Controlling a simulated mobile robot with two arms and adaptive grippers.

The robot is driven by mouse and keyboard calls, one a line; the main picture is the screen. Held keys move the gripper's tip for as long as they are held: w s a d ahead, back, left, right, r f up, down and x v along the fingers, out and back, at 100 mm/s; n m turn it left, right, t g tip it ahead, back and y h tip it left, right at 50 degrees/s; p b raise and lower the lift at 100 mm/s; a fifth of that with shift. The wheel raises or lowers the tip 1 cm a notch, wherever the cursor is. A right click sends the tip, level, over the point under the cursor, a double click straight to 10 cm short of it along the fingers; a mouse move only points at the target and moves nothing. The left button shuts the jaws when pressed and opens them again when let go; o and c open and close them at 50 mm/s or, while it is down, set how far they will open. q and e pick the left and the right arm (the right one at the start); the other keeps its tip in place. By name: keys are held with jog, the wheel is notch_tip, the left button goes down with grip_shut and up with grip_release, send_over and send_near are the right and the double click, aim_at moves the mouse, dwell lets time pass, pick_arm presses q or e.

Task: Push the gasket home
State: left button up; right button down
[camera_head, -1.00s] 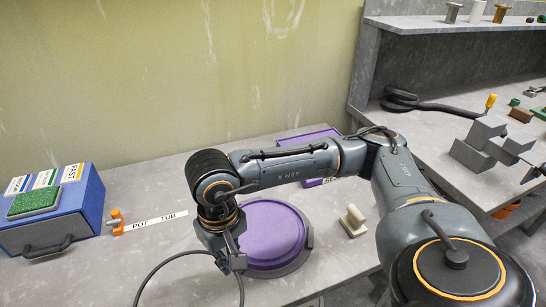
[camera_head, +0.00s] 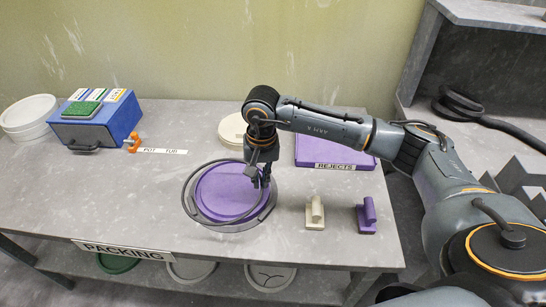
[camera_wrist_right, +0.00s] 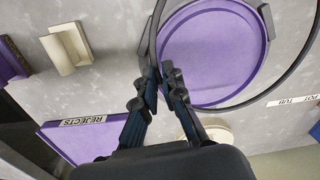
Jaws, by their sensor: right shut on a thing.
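A round purple lid (camera_head: 228,192), which also shows in the wrist view (camera_wrist_right: 210,55), lies in a grey holder (camera_head: 240,226) on the table. My right gripper (camera_head: 262,178) is over the lid's right side, fingers pointing down. It is shut on a thin black ring, the gasket (camera_head: 184,188). In the wrist view the gasket (camera_wrist_right: 297,62) runs from the fingertips (camera_wrist_right: 163,75) around part of the lid. The ring looks off-centre to the left of the lid; I cannot tell whether it touches it. My left gripper is not in view.
A cream block (camera_head: 315,213) and a purple block (camera_head: 366,215) stand right of the lid. A purple REJECTS tray (camera_head: 335,152) and cream round lids (camera_head: 231,128) are behind. A blue box (camera_head: 97,120) stands at left. The table's left front is clear.

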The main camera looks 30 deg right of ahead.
aim_at(265, 192)
jog(key=w+d+f+m, duration=0.1)
jog(key=w+d+f+m+p, duration=0.1)
jog(key=w+d, duration=0.1)
jog(key=shift+f, duration=0.15)
jog(key=shift+w+f, duration=0.1)
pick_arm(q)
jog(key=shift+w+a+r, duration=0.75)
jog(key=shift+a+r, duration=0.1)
pick_arm(e)
jog(key=shift+d, duration=0.1)
jog(key=shift+f+t+b, duration=0.2)
jog(key=shift+t+b, duration=0.1)
jog(key=shift+b, duration=0.45)
jog(key=shift+y, duration=0.3)
notch_tip(265, 192, down, 4)
jog(key=b, duration=0.4)
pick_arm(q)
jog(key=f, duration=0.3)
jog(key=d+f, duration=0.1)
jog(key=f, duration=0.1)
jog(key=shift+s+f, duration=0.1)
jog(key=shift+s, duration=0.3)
pick_arm(e)
jog(key=shift+r, duration=0.1)
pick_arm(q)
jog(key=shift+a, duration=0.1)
